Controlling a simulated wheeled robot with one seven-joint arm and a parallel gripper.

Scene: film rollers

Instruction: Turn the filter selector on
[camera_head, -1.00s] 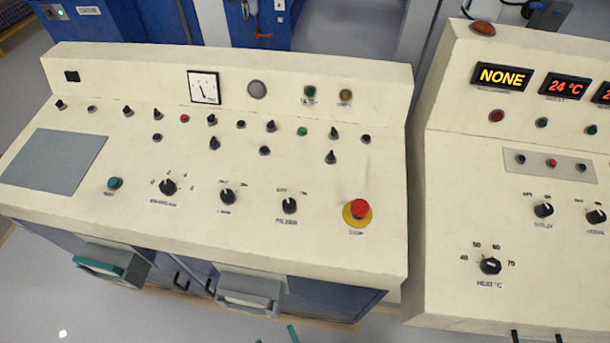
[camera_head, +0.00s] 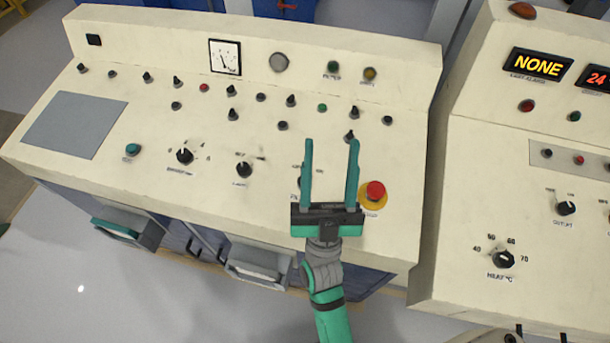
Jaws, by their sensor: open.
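The filter selector (camera_head: 300,183) is a small black rotary knob on the front slope of the cream left console (camera_head: 225,205). It is mostly hidden behind the left finger of my gripper, so its pointer position cannot be read. My gripper (camera_head: 331,143) is open and empty, with two green fingers pointing toward the back of the console. It appears above the panel, between the selector and the red stop button. Whether a finger touches the knob cannot be told.
The red stop button (camera_head: 375,191) on a yellow base lies just right of my gripper. Other black knobs (camera_head: 244,170) and (camera_head: 185,156) sit to the left. The right console (camera_head: 460,210) stands across a narrow gap. Drawer-like trays (camera_head: 258,270) project below the front edge.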

